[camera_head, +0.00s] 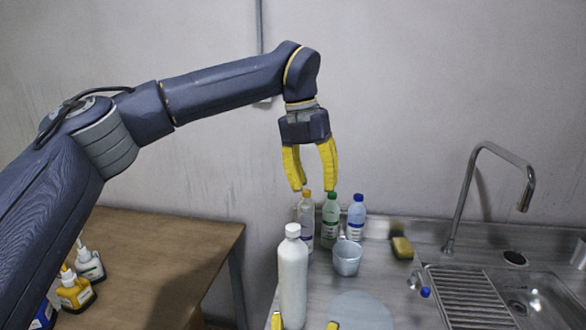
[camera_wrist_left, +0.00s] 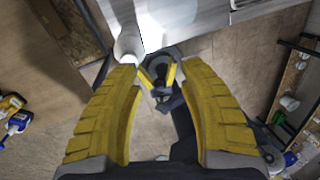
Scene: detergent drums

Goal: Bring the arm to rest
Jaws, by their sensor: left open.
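My left arm reaches in from the left in the head view. Its left gripper (camera_head: 315,188) is open and empty, pointing down, with its yellow fingertips high over the back of the counter. In the wrist view, the left gripper's fingers (camera_wrist_left: 160,68) are spread wide with nothing held between them. Two yellow fingertips of my right gripper (camera_head: 305,323) show at the bottom edge of the head view, spread apart near the white bottle. The right gripper (camera_wrist_left: 158,76) also shows in the wrist view, with its fingers apart.
A white bottle (camera_head: 293,278) stands at the counter's left front. Several bottles, including a green one (camera_head: 330,222), and a grey cup (camera_head: 347,258) stand behind. A sink (camera_head: 520,300) with a tall tap (camera_head: 462,200) is right. A wooden table (camera_head: 150,260) with detergent bottles (camera_head: 75,290) is left.

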